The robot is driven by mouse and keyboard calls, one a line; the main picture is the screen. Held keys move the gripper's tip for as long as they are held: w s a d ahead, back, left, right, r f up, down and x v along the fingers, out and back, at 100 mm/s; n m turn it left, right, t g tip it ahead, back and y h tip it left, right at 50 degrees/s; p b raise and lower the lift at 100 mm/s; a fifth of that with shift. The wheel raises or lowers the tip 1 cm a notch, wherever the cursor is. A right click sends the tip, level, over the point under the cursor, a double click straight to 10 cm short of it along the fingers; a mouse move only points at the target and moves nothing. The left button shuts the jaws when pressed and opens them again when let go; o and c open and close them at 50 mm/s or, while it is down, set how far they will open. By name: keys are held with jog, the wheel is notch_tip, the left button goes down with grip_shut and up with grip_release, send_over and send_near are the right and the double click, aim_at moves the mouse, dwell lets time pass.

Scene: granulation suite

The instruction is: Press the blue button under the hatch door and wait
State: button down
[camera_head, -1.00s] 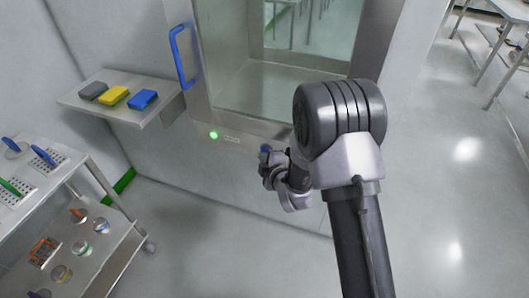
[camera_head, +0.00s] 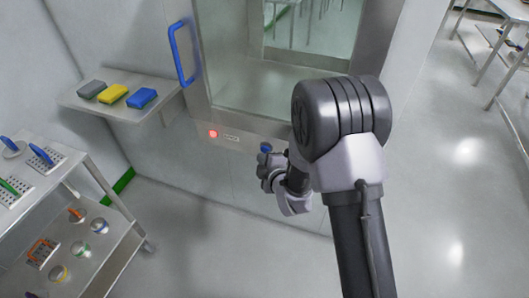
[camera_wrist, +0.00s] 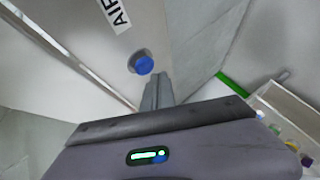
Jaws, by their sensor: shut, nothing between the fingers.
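The hatch door (camera_head: 268,88) has a large glass pane and a blue handle (camera_head: 174,55), and it looks shut. Under it, the round blue button (camera_head: 265,148) sits on the wall panel, partly beside my gripper (camera_head: 268,168). In the wrist view the blue button (camera_wrist: 143,64) stands out from the pale panel. My shut, empty gripper (camera_wrist: 160,78) points at the panel, with its tips just beside and below the button there. I cannot tell whether they touch it. A red lamp (camera_head: 213,133) glows left of the button, next to a small label (camera_head: 231,138).
A wall shelf (camera_head: 72,100) on the left holds grey, yellow and blue blocks. A steel cart (camera_head: 80,170) with tools and jars stands at the lower left. The floor (camera_head: 450,190) to the right is clear up to tables at the back right.

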jog(key=s+b, duration=0.1)
jog(key=s+a, duration=0.1)
jog(key=s, duration=0.1)
jog(key=s+b, duration=0.1)
jog(key=shift+s+a+b, duration=0.3)
jog(key=shift+s+a, duration=0.05)
dwell(0.7)
